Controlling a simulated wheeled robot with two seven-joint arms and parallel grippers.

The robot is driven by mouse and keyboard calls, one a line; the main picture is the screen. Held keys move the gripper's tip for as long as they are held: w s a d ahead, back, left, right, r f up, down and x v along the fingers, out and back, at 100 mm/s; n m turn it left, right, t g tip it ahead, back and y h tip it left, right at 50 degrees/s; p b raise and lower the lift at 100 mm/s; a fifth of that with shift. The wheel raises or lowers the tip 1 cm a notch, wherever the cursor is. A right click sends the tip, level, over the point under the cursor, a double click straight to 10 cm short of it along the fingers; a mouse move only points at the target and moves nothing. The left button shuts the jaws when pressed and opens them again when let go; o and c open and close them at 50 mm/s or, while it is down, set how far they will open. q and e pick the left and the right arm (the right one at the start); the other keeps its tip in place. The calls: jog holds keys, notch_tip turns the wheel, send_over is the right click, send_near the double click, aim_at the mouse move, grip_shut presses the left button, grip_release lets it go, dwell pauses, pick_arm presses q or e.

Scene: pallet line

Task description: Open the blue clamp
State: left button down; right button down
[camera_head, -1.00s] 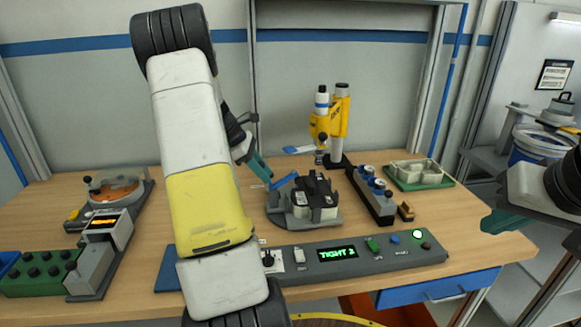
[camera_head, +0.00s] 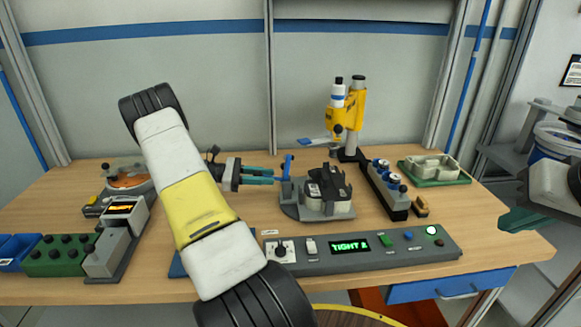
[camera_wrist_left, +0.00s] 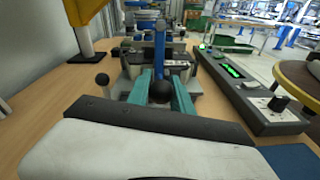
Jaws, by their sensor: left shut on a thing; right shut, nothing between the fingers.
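The blue clamp (camera_head: 288,165) stands at the left side of a grey fixture, with a blue bar upright. The fixture (camera_head: 291,209) carries a dark block with a pale lower part (camera_head: 328,190). My left gripper (camera_head: 273,176) reaches in from the left, its teal fingers at the clamp. In the left wrist view the fingers (camera_wrist_left: 166,92) are shut around a black ball knob (camera_wrist_left: 162,91) in front of the blue bar (camera_wrist_left: 160,45). My right gripper (camera_head: 520,219) is shut and empty, beyond the table's right edge.
A control panel (camera_head: 388,258) with a green "TIGHT" display runs along the front. A yellow tool stand (camera_head: 354,110) is behind the fixture. A dark block with round knobs (camera_head: 388,190) and a green tray (camera_head: 436,181) are to the right.

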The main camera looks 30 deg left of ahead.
pick_arm(q)
jog(key=shift+a+f+t+h, duration=0.15)
jog(key=shift+f+t+h, duration=0.15)
jog(key=shift+f+h, duration=0.25)
jog(key=shift+s, duration=0.1)
jog(key=c, duration=1.3)
grip_release()
jog(key=shift+o, duration=0.2)
jog(key=v, duration=0.7)
jog(key=shift+s+a, duration=0.15)
jog(key=shift+a, duration=0.15)
